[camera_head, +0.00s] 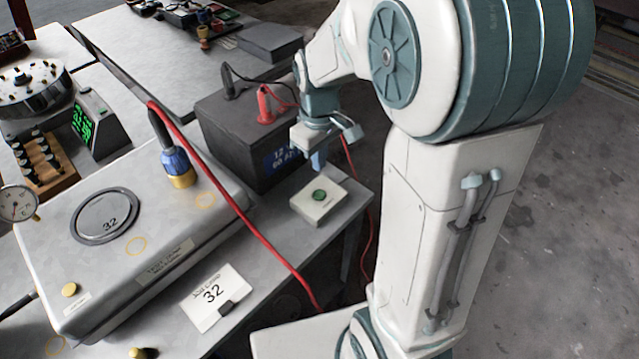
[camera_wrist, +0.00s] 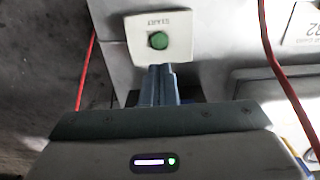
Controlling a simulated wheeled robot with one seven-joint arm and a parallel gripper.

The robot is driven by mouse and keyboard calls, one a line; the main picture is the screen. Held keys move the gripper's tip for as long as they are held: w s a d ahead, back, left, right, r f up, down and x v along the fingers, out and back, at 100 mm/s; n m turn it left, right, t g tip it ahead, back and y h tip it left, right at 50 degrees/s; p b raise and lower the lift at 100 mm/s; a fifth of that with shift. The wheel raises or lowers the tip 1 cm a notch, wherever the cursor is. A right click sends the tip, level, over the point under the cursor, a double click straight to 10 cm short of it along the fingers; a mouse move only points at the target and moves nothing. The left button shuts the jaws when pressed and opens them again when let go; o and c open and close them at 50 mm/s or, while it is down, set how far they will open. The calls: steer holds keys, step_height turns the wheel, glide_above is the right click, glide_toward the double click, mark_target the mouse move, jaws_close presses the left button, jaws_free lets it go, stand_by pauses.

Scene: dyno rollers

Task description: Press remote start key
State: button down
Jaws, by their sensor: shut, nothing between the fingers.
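The remote start key is a green round button (camera_head: 319,195) on a small white box (camera_head: 304,208) near the table's right edge, beside the black battery. In the wrist view the green button (camera_wrist: 158,41) sits on the white box (camera_wrist: 178,22), which carries the word START, seen upside down. My gripper (camera_head: 316,160) is shut and empty, pointing down above and just behind the box. In the wrist view my gripper's fingertips (camera_wrist: 159,70) lie together just short of the button, over the box's near edge. I cannot tell the exact height gap.
A black battery (camera_head: 228,143) with red and black clamps stands behind the box. A red cable (camera_head: 240,212) crosses to the left of it. A grey case (camera_head: 165,225) and a card marked 32 (camera_head: 217,297) lie left. Floor is open at right.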

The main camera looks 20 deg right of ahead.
mark_target(320, 196)
step_height(320, 196, down, 9)
steer(key=shift+f+p, duration=0.1)
steer(key=shift+p, duration=0.3)
steer(key=shift+s+f+b, duration=0.1)
steer(key=shift+f+b, duration=0.7)
steer(key=shift+b, duration=0.1)
steer(key=shift+s+f, duration=0.15)
steer(key=shift+s, duration=0.1)
steer(key=shift+w+r+p, duration=0.1)
steer(key=shift+r+p, duration=0.2)
steer(key=shift+r, duration=0.15)
step_height(320, 196, up, 14)
steer(key=p, duration=0.1)
steer(key=shift+w, duration=0.25)
steer(key=shift+r, duration=0.1)
